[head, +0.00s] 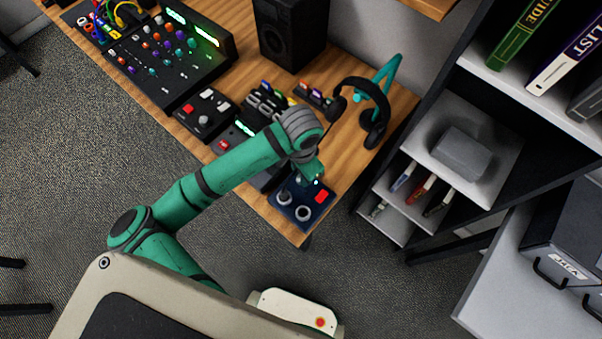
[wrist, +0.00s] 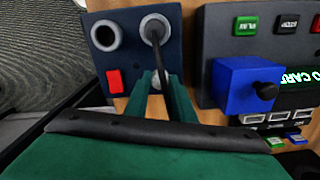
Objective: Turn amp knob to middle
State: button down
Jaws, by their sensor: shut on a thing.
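The amp (head: 287,212) is a dark blue box at the table's near right corner, with two pale-ringed knobs (head: 302,213) and a red switch (head: 321,196). In the wrist view, the amp (wrist: 133,62) is at the upper left, with one ringed knob (wrist: 105,35), a second knob (wrist: 154,28) and the red switch (wrist: 113,80). My gripper (head: 307,177) is over the amp's far end. In the wrist view, its green fingers (wrist: 161,80) close around a pale knob, mostly hidden. A dark curved strip runs from the second knob to the fingers; cable or shadow, I cannot tell.
A dark device with a blue block (wrist: 245,84) stands close beside the amp. A headphone stand with headphones (head: 371,108), small pedals (head: 205,112), a mixer (head: 170,58) and a speaker (head: 292,30) occupy the table. A shelf (head: 455,150) stands at the right.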

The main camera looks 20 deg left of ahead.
jog(key=m, duration=1.1)
jog(key=shift+m, duration=1.9)
jog(key=shift+w, duration=0.1)
jog(key=c, duration=1.5)
grip_release()
notch_tip(320, 180, up, 11)
jog(key=shift+f, duration=0.1)
